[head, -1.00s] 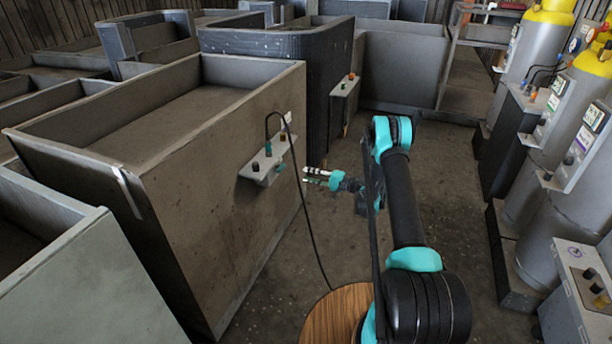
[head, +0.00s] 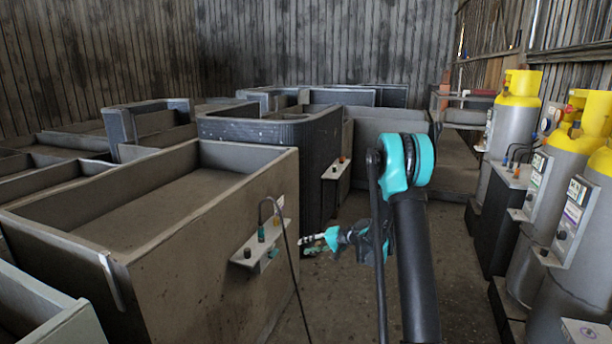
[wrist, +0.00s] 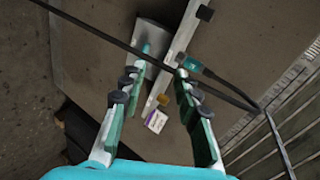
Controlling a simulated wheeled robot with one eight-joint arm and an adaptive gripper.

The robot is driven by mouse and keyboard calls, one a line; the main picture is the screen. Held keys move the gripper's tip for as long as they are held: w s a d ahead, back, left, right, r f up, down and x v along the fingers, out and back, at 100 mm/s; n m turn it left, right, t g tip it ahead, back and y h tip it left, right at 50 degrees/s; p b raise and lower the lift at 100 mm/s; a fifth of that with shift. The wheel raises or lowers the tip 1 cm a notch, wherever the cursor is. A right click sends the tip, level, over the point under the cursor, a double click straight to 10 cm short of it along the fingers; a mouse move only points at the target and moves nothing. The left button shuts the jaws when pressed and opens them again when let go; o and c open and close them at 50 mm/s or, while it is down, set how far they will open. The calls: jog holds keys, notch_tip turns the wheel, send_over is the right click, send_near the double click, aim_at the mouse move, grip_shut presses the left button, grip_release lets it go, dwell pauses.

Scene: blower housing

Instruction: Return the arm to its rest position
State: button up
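My gripper (head: 312,243) hangs at the end of my arm, just right of the grey wall bracket (head: 262,254) in the head view, apart from it. In the wrist view its two fingers are spread (wrist: 163,65) with nothing held between them. Beyond the fingers are the bracket (wrist: 181,38), a teal plug (wrist: 187,64) with a black cable, and a white label (wrist: 156,122). In the head view the teal plug (head: 262,232) stands upright on the bracket, and its cable (head: 291,265) loops down past my gripper.
A large open-topped grey bin (head: 215,285) stands left of my arm. A dark ribbed housing (head: 313,150) is behind it. Yellow-topped gas cylinders (head: 565,175) line the right side. Bare floor (head: 455,265) lies between the arm and the cylinders.

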jog(key=s+d+r+n+h, duration=0.1)
jog(key=s+d+h, duration=0.2)
jog(key=s, duration=1)
jog(key=s+d+r+h, duration=0.1)
jog(key=s+d+h, duration=0.3)
jog(key=s+d, duration=0.5)
jog(key=s+d+r+n+h, duration=0.1)
jog(key=s+d+h, duration=0.3)
jog(key=s, duration=1.3)
jog(key=shift+s+d+r+n+g, duration=0.3)
jog(key=shift+d+r, duration=0.1)
jog(key=shift+d, duration=0.7)
